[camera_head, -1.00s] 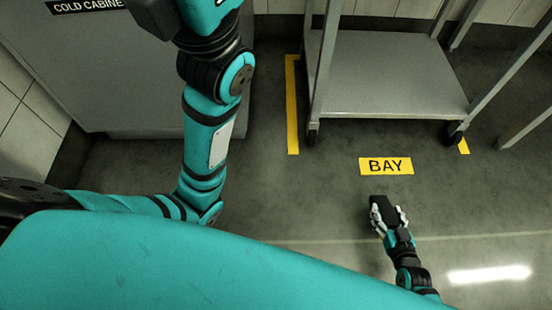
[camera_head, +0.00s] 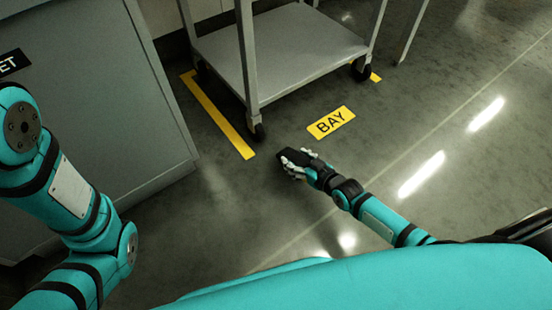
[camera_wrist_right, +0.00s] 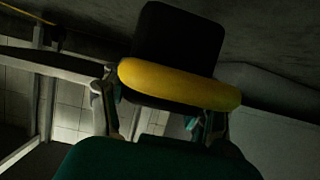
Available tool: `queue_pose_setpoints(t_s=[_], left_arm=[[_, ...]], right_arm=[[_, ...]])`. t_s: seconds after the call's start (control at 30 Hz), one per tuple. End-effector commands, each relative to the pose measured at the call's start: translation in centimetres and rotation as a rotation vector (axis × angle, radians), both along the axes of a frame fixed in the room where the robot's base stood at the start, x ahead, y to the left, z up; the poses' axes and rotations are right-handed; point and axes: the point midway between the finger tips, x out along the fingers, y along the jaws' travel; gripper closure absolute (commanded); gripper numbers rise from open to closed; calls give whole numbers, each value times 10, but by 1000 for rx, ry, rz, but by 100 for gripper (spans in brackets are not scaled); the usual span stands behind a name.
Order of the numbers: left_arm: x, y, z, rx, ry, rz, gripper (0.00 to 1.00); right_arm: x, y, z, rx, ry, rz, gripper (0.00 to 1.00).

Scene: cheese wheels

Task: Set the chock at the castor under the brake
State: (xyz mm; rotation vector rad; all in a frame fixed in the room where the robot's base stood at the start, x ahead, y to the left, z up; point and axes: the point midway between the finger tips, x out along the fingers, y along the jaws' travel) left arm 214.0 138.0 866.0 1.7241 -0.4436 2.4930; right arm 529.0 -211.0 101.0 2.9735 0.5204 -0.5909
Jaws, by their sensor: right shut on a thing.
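The chock is a dark block (camera_head: 291,156) in the head view. In the right wrist view it is a black block (camera_wrist_right: 178,42) with a yellow band across it. My right gripper (camera_head: 300,161) is shut on it, low near the floor, its pale fingers on both sides. The nearest castor (camera_head: 257,132) of the grey trolley (camera_head: 285,55) is a short way up and left of the chock, with a gap between them. I cannot make out a brake on it. Whether the chock touches the floor is unclear. My left gripper is out of view.
A yellow floor line (camera_head: 218,115) runs left of the trolley. A yellow BAY label (camera_head: 331,122) lies on the floor right of the castor. A grey cabinet (camera_head: 105,100) stands at the left. The floor at the right is clear.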

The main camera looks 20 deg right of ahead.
Motion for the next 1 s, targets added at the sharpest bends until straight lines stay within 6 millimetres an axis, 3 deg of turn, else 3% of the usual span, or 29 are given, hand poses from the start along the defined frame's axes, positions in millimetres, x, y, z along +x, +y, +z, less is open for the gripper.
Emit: queue_pose_setpoints(t_s=[0.03, 0.1, 0.33, 0.53, 0.8, 1.0], left_arm=[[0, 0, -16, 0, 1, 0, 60], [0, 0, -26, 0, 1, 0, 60], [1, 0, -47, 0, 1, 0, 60], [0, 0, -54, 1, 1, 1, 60], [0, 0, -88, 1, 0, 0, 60], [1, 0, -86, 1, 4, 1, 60]], right_arm=[[14, 8, -6, 6, -9, -2, 94], [30, 17, -7, 5, -10, -2, 94], [64, 36, -8, 2, -6, -2, 94], [69, 40, -12, 0, -3, -1, 94], [68, 40, -43, 0, -4, -1, 94], [68, 39, -40, 0, -4, -1, 94]])
